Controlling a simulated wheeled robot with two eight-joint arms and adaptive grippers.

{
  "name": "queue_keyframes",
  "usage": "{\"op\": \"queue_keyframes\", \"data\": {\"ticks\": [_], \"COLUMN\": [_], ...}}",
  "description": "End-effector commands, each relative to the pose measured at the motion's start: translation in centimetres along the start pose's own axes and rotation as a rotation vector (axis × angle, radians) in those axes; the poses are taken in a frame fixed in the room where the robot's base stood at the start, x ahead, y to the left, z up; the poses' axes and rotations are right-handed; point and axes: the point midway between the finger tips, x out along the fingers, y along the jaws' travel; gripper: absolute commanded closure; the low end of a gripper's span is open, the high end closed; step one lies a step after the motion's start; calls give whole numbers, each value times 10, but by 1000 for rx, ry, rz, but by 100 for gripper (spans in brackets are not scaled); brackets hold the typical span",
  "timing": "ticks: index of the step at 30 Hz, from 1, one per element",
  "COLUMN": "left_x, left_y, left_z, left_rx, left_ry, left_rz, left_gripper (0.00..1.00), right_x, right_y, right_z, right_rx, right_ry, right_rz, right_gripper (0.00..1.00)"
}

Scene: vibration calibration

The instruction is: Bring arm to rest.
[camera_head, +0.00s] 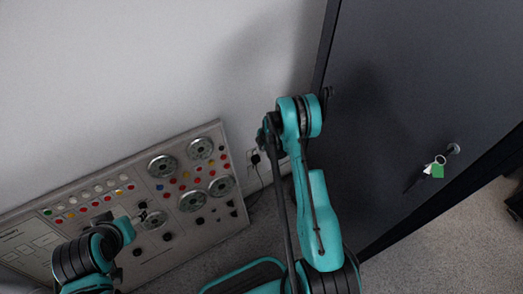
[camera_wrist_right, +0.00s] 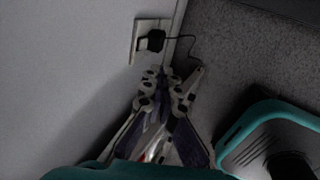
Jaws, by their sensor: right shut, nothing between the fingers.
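My right arm rises from the bottom of the head view, bent at a teal joint near the middle, in front of the wall and the dark cabinet. My right gripper (camera_wrist_right: 180,78) shows in the right wrist view with its fingers shut and nothing held between them. It points toward the wall's lower edge and the floor, close in the picture to a wall socket (camera_wrist_right: 149,41). In the head view its fingers are not clearly made out behind the arm. Part of my left arm shows at lower left; the left gripper is not in view.
A control panel (camera_head: 186,235) with dials and coloured buttons leans by the wall, partly behind my left arm. A dark cabinet (camera_head: 410,90) stands at right, with keys and a green tag (camera_head: 437,171) at its lock. Grey floor (camera_head: 430,250) shows below the cabinet.

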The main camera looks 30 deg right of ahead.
Motion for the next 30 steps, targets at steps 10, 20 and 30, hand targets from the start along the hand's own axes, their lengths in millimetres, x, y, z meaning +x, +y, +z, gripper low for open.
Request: {"op": "queue_keyframes", "data": {"ticks": [10, 20, 30], "left_x": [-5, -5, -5], "left_y": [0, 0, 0], "left_z": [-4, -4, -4], "left_rx": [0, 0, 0], "left_ry": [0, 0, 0], "left_rz": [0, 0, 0], "left_gripper": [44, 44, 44], "right_x": [-18, -18, -75], "right_y": [2, 2, 23], "right_z": [0, 0, -14], "right_rx": [0, 0, 124], "right_ry": [0, 0, -9], "right_rz": [0, 0, 24], "right_gripper": [100, 100, 100]}}
